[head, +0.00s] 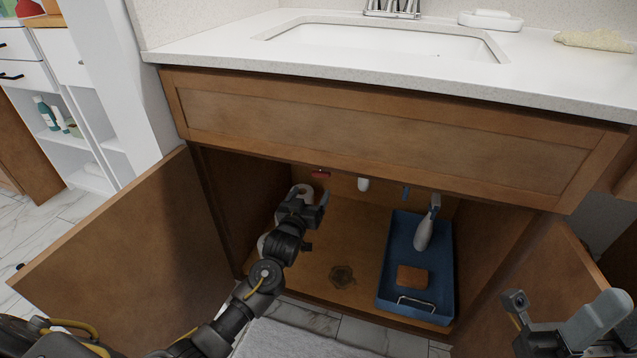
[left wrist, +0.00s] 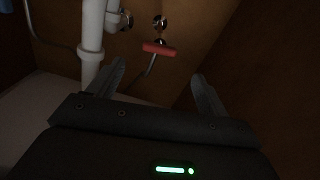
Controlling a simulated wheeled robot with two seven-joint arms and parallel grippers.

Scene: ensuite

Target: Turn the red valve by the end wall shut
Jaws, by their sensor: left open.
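The red valve (head: 320,173) is low on the back wall inside the open sink cabinet. In the left wrist view its red bar handle (left wrist: 158,49) lies nearly level, just beyond and between the fingertips, with a thin hose below it. My left gripper (head: 312,196) is inside the cabinet, in front of and below the valve. Its fingers stand apart in the left wrist view (left wrist: 160,76), with nothing between them. My right gripper (head: 558,318) is outside by the right cabinet door; its jaw opening is unclear.
A blue tray (head: 446,290) with a spray bottle (head: 424,232) and a sponge (head: 412,277) fills the right side. The left door (head: 130,250) stands open.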

